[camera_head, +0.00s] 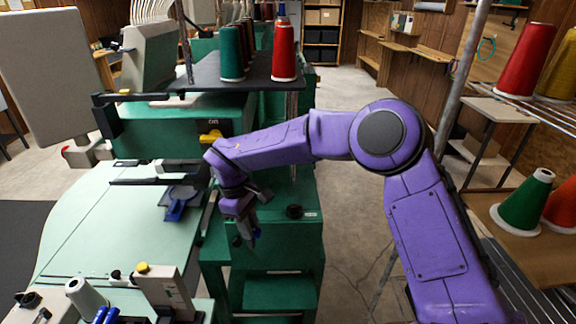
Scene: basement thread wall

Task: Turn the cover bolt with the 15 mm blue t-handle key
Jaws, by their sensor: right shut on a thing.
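My right gripper (250,229) hangs from the purple arm, beside the edge of the pale green worktop and in front of a green machine housing (305,235). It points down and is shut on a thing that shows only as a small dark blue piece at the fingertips. It looks like the blue t-handle key, but its shape and size are mostly hidden. A dark round knob or bolt head (294,211) sits on the housing to the right of the gripper, apart from it. I cannot tell if this is the cover bolt. My left gripper is out of view.
The pale green worktop (85,235) fills the left, with a blue machine part (178,208) near its edge. Blue handles (105,314) and a white spool (86,298) are at front left. Thread cones and a wire rack stand at right. Floor shows between.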

